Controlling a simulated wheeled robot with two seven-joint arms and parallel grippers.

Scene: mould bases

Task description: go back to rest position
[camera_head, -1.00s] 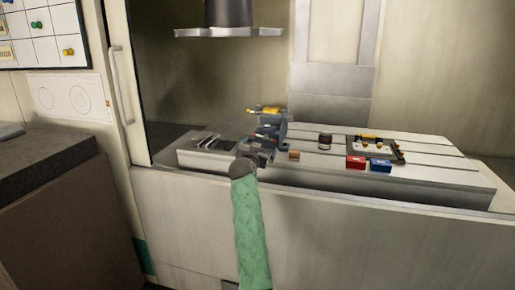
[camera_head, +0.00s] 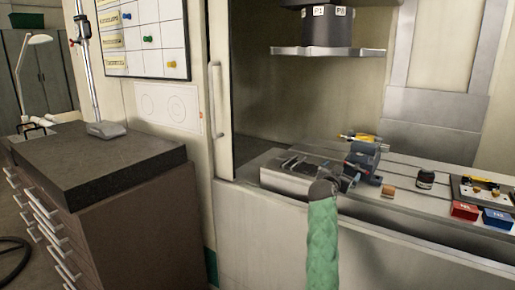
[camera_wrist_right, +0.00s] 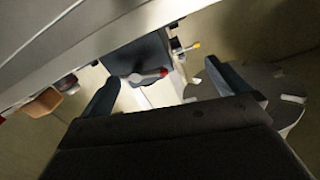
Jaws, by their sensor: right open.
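My right arm, in a green sleeve, rises from the bottom of the head view, and its gripper (camera_head: 348,176) is low over the left part of the machine bed, beside a grey clamp-like device (camera_head: 362,158) with a yellow-orange part on top. Whether they touch is unclear in the head view. In the right wrist view the two fingers of the right gripper (camera_wrist_right: 163,88) stand wide apart, with nothing held between them. A grey block with a red-tipped lever (camera_wrist_right: 145,76) shows beyond the fingers. My left gripper is not in view.
A dark-topped drawer cabinet (camera_head: 95,165) stands left. A machine head (camera_head: 328,25) hangs above.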

